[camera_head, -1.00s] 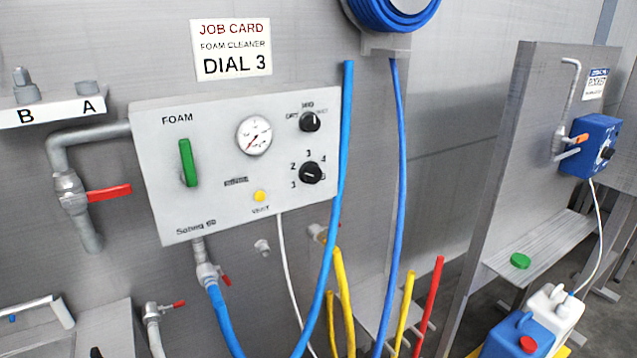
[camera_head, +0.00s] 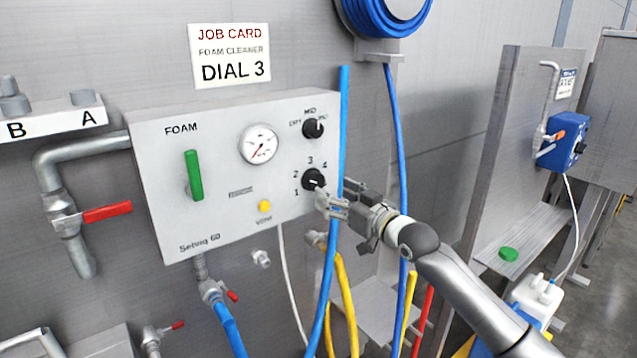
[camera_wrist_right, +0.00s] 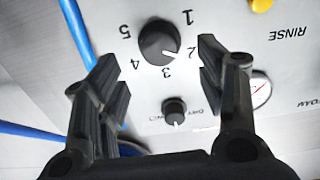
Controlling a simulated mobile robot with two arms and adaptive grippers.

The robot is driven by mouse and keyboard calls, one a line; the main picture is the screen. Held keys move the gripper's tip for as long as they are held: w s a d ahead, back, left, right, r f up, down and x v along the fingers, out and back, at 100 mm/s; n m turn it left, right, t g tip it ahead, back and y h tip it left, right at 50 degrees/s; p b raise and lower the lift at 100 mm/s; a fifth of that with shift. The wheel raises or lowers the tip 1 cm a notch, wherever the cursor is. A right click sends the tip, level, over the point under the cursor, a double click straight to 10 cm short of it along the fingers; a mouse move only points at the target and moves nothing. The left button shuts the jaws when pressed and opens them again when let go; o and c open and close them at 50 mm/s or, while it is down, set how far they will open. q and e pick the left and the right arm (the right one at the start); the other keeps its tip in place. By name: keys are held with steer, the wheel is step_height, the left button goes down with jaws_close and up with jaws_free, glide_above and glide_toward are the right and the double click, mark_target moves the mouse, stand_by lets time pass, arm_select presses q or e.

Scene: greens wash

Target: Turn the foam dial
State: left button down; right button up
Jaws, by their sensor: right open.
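The foam dial is a round black knob (camera_head: 313,179) with numbers around it, low on the right of the grey FOAM panel (camera_head: 215,222). In the right wrist view the knob (camera_wrist_right: 160,41) appears upside down, its white mark between 2 and 3. My right gripper (camera_head: 325,198) is open at the dial, just below and right of it in the head view. In the wrist view its two fingers (camera_wrist_right: 163,62) stand on either side of the knob with gaps; whether they reach around it I cannot tell. The job card (camera_head: 230,55) reads DIAL 3. My left gripper is not in view.
A smaller DRY/MID knob (camera_head: 313,128) sits above the dial. A blue hose (camera_head: 344,110) hangs just right of the dial, close to my right gripper. The gauge (camera_head: 258,144), yellow button (camera_head: 265,206) and green handle (camera_head: 194,175) are further left.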

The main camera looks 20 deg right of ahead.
mark_target(318, 184)
steer(key=shift+p+x, duration=0.7)
steer(key=shift+x, duration=2.8)
steer(key=shift+f, duration=0.1)
steer(key=shift+c, duration=0.3)
steer(key=c, duration=1)
